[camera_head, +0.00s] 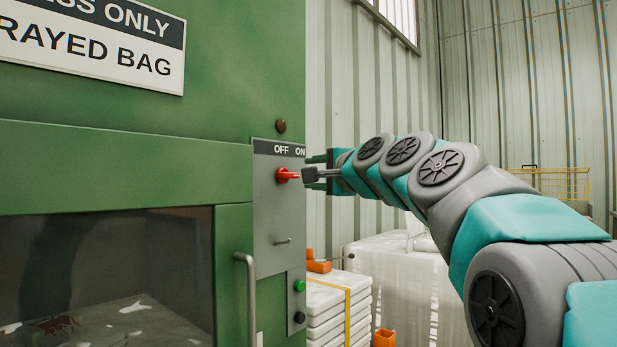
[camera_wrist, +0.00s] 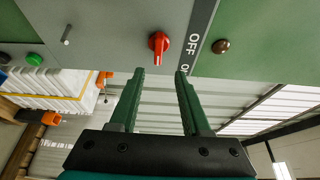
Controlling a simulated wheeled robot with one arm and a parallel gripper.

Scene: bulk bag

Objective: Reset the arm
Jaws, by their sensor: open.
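My arm reaches in from the right in the head view. My gripper (camera_head: 307,174) is at the front of the green machine's grey switch panel (camera_head: 275,215), close to the red rotary switch (camera_head: 286,175). In the wrist view my gripper (camera_wrist: 160,76) is open, its two green fingers spread and empty. The red switch (camera_wrist: 158,44) lies just beyond the fingertips there, nearer the left finger. Whether a fingertip touches it I cannot tell. OFF and ON labels (camera_head: 290,150) stand above the switch.
The green cabinet (camera_head: 110,165) has a window and a door handle (camera_head: 249,290). A green button (camera_head: 299,286) and a black one sit lower on the panel. White stacked sacks (camera_head: 335,305) with orange pieces stand behind. A yellow wire basket (camera_head: 560,182) is at the far right.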

